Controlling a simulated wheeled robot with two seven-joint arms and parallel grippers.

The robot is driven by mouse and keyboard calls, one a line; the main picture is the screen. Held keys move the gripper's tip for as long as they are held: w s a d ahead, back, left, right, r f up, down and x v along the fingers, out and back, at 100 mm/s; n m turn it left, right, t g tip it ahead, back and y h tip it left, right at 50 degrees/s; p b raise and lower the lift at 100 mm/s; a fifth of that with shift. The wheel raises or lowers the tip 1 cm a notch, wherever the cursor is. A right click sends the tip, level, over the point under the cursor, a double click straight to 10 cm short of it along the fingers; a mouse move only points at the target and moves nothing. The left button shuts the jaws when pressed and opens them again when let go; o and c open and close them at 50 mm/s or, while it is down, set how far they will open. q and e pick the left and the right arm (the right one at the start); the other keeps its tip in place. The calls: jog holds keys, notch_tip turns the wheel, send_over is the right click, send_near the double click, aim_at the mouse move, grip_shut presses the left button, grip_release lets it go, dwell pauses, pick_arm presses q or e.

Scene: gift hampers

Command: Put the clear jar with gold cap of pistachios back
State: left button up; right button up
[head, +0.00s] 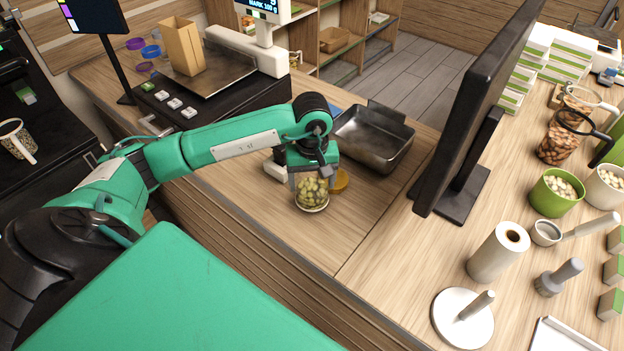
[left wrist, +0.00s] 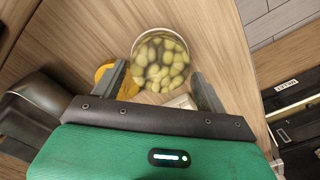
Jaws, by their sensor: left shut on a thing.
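The clear jar of pistachios (head: 312,194) is at the wooden counter, below my left gripper (head: 313,178). My left gripper reaches down from above and is shut on the jar. In the left wrist view the jar (left wrist: 160,62) shows as a round glass full of green nuts, between and beyond the two fingers. A round gold piece (head: 340,181) is right beside the jar; it also shows partly behind a finger in the left wrist view (left wrist: 103,73). I cannot tell whether it is the jar's cap. Whether the jar touches the counter is unclear. My right gripper is out of view.
A metal tray (head: 374,138) stands behind the jar. A black monitor (head: 478,110) rises to the right. A scale (head: 212,72) bearing a paper bag (head: 183,46) is at back left. Nut cups, a paper roll (head: 498,252) and tools crowd the right counter. Counter in front is clear.

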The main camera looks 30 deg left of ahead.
pick_arm(q)
jog(key=shift+f, duration=0.5)
jog(key=shift+f, duration=0.1)
jog(key=o, duration=1)
jog(key=shift+o, duration=0.4)
